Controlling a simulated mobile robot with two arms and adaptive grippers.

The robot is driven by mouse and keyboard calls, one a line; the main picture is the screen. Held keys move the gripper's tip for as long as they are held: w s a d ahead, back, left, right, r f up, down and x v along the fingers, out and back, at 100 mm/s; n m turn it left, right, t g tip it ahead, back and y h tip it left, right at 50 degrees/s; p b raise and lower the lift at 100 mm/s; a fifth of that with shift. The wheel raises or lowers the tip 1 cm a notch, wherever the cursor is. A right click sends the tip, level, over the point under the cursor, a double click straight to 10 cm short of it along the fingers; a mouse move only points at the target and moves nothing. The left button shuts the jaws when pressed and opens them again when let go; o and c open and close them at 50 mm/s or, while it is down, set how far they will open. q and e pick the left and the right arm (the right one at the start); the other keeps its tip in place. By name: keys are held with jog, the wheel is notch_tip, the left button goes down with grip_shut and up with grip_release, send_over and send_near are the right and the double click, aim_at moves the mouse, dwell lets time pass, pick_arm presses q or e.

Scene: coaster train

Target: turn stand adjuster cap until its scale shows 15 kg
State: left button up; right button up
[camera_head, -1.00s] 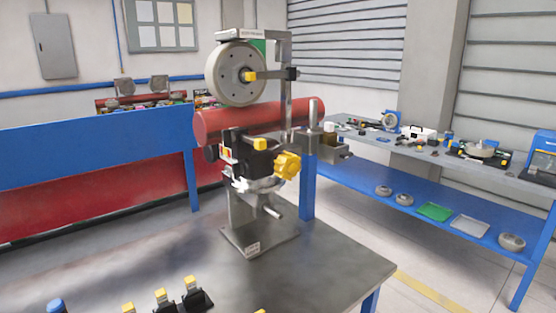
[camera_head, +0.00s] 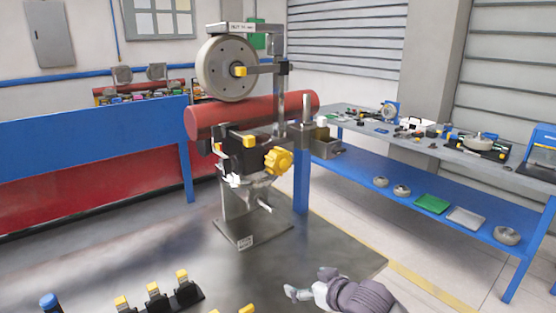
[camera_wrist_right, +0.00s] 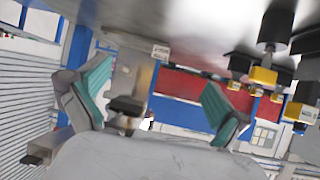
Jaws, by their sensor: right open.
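The test stand (camera_head: 240,222) stands upright on the grey workbench, carrying a grey wheel (camera_head: 227,69) above a red horizontal roller (camera_head: 250,115). A yellow lobed knob (camera_head: 278,161), which looks like the adjuster cap, sits on the stand's right side below the roller. No scale reading can be made out. My right gripper (camera_head: 306,284) is low at the front of the bench, open and empty, well apart from the knob. Its two teal-padded fingers are spread in the right wrist view (camera_wrist_right: 155,90), with nothing between them. My left gripper is not in view.
Several black holders with yellow tops (camera_head: 157,300) and a blue-capped item (camera_head: 50,302) stand at the front left of the bench. A blue-framed side table (camera_head: 440,150) with parts is at the right. The bench surface between stand and gripper is clear.

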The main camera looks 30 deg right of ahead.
jog(key=w+d+r+t, duration=0.2)
jog(key=w+r, duration=0.1)
jog(key=r, duration=0.4)
jog(key=w+d+r+t, duration=0.2)
jog(key=w+d+r, duration=0.1)
jog(key=r, duration=0.3)
jog(key=t+y, duration=0.2)
send_near(283, 162)
jog(key=shift+m, duration=0.3)
jog(key=w+p, duration=0.2)
jog(key=w, duration=0.1)
jog(key=w+p, duration=0.1)
jog(key=w, duration=0.3)
jog(key=w+p, duration=0.2)
jog(key=w, duration=0.2)
jog(key=shift+a+r+p, duration=0.15)
jog(key=shift+a+p, duration=0.2)
jog(key=shift+a, duration=0.05)
jog(key=shift+w+a, duration=0.1)
jog(key=shift+w, duration=0.55)
jog(key=c, duration=1.1)
